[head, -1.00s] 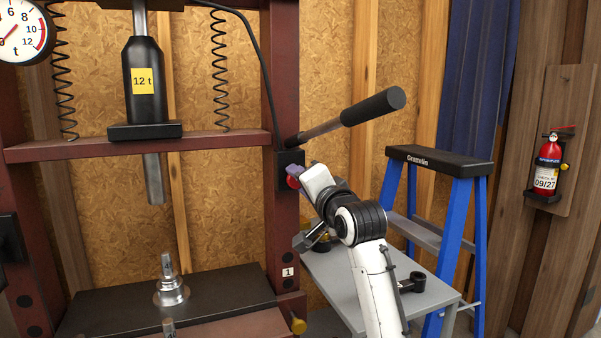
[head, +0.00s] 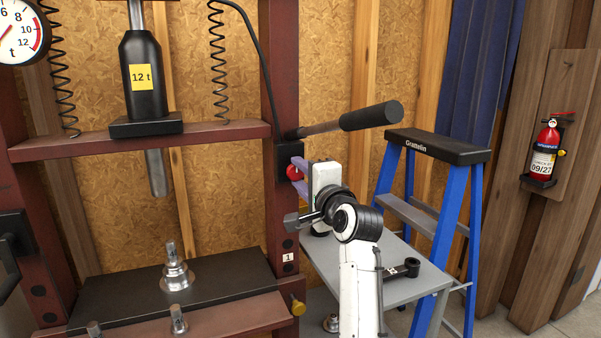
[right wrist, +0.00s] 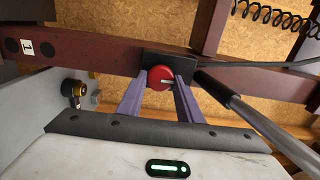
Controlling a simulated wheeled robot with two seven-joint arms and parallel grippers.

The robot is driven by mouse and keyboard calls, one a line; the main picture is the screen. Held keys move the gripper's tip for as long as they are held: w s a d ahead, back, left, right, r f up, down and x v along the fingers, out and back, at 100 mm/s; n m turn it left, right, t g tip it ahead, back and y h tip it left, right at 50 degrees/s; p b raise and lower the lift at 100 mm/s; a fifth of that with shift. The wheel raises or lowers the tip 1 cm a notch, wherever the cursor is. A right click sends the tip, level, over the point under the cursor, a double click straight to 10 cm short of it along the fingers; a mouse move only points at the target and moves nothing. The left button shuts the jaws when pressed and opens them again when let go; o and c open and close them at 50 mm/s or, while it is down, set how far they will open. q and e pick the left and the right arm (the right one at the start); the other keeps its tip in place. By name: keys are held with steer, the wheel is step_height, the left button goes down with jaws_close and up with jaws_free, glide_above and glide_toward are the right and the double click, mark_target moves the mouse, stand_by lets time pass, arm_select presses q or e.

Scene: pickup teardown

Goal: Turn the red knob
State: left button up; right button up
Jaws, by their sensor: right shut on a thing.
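The red knob (head: 293,172) sits on a black box (head: 284,157) on the press's right dark-red post, just below the pump handle. My right gripper (head: 301,172) reaches it from the right, its purple fingers at the knob. In the right wrist view the red knob (right wrist: 160,77) shows its round face with a pale mark lying nearly level. The fingers of my right gripper (right wrist: 160,92) stand on either side of it and are shut on it. Part of the knob is hidden behind the fingers in the head view. My left gripper is not in view.
The pump handle (head: 370,116) sticks out right, just above my right gripper. A grey table (head: 402,283) stands below my right arm, with a blue stepladder (head: 448,215) beside it. Metal press pieces (head: 176,272) stand on the press bed. A brass knob (head: 298,307) is lower on the post.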

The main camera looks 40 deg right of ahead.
steer(key=shift+f, duration=0.1)
steer(key=o, duration=1)
steer(key=b+v, duration=0.1)
steer(key=v, duration=0.9)
steer(key=shift+s, duration=0.2)
